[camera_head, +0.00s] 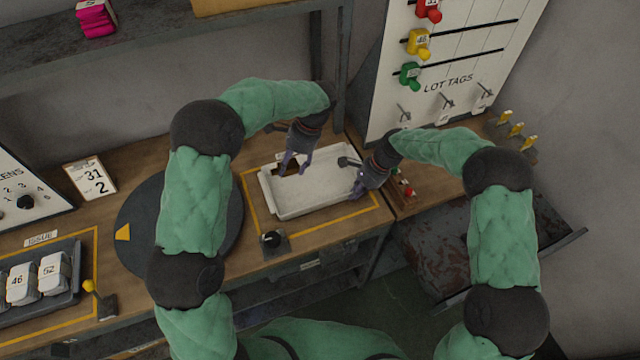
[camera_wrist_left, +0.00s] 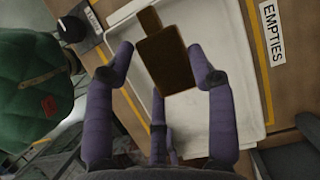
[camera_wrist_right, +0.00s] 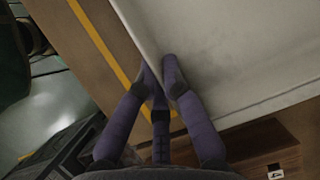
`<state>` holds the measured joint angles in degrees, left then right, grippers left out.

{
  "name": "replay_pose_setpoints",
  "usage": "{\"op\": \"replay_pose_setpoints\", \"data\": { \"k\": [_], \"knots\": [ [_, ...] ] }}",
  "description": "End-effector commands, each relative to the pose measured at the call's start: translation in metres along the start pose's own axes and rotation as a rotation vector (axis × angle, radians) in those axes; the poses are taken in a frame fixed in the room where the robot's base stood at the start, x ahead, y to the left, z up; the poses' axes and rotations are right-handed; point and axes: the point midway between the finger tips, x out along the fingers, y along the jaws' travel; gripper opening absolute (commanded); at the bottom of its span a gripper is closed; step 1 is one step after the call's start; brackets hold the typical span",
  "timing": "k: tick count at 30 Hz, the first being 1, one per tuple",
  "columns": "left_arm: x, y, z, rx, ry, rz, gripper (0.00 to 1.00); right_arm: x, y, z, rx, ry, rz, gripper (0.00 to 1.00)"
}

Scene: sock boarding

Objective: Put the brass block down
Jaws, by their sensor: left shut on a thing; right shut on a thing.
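The brass block (camera_wrist_left: 165,62), dark brown with a narrower tab at one end, is between the fingers of my left gripper (camera_wrist_left: 161,62) in the left wrist view. In the head view the left gripper (camera_head: 296,165) points down over the left part of a white tray (camera_head: 325,186), and the block (camera_head: 287,168) shows partly behind its fingers. I cannot tell whether the block touches the tray floor. My right gripper (camera_head: 357,186) is at the tray's right end. In the right wrist view the right gripper (camera_wrist_right: 158,72) is shut on the tray's wall.
The tray sits inside a yellow outline on the wooden bench, with an EMPTIES label (camera_wrist_left: 272,33) beside it. A round dark turntable (camera_head: 140,215) lies left of it and a black knob (camera_head: 271,240) in front. A LOT TAGS board (camera_head: 450,82) stands behind right.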

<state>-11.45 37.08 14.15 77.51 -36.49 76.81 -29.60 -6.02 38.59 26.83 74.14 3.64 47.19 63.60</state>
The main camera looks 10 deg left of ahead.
Motion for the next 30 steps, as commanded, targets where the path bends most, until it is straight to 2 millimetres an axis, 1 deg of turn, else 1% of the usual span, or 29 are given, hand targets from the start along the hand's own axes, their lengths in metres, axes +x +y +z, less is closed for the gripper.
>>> {"op": "replay_pose_setpoints", "data": {
  "k": [6,10,17,24,30],
  "knots": [
    [0.034,0.0,-0.012,0.001,-0.003,0.002,0.1,0.0,0.0,0.0,0.0,0.0,-0.001,0.0],
    [0.051,0.001,-0.019,0.001,-0.001,0.001,0.1,0.0,0.0,0.0,0.0,0.0,-0.001,0.0],
    [0.065,0.0,-0.025,0.0,-0.001,0.0,0.1,0.0,0.0,0.0,0.0,0.0,0.0,0.0],
    [0.092,0.0,-0.037,0.0,-0.001,0.001,0.1,0.0,0.0,0.0,0.0,0.0,0.0,0.0],
    [0.094,0.0,-0.038,-0.001,0.0,-0.001,0.1,0.0,0.0,0.0,0.0,0.0,0.0,0.0]
  ]
}}
